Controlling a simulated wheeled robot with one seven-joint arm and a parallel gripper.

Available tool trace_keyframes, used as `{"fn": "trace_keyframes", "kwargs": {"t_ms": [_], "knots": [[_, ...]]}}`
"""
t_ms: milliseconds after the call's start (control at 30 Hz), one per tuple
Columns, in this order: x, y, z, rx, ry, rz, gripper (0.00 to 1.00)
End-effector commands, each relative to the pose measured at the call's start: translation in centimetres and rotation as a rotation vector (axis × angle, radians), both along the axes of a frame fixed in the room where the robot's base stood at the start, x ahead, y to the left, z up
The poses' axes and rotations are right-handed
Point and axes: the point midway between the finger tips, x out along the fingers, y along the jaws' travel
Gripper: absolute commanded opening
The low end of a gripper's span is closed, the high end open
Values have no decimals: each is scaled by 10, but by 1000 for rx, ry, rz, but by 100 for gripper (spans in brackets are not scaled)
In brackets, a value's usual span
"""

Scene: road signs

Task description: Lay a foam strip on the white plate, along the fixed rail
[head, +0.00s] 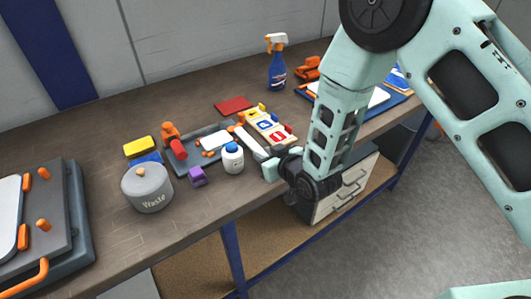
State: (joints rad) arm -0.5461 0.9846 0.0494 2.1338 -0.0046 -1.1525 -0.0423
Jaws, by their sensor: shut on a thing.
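My gripper (270,165) is low over the front edge of the workbench, near its middle. It is shut on a long pale strip (250,143), which looks like a foam strip and points away from me to the upper left. The exact grip is small and partly hidden by the gripper. One white plate (379,97) lies on a blue base at the right, partly behind my arm. Another white panel (9,208) lies on a dark grey fixture at the far left, beside orange pegs. I cannot make out the fixed rail.
A sign board (267,126) lies behind the strip. A spray bottle (277,65) stands farther back. The back left bench is clear.

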Motion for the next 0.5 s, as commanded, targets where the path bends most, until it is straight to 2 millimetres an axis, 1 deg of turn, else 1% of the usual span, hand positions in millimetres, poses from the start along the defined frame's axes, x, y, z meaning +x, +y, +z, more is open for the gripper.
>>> {"fn": "trace_keyframes", "kwargs": {"t_ms": [233,500], "knots": [[0,0,-1,1,-1,0,3],[0,0,-9,1,0,0,3]]}}
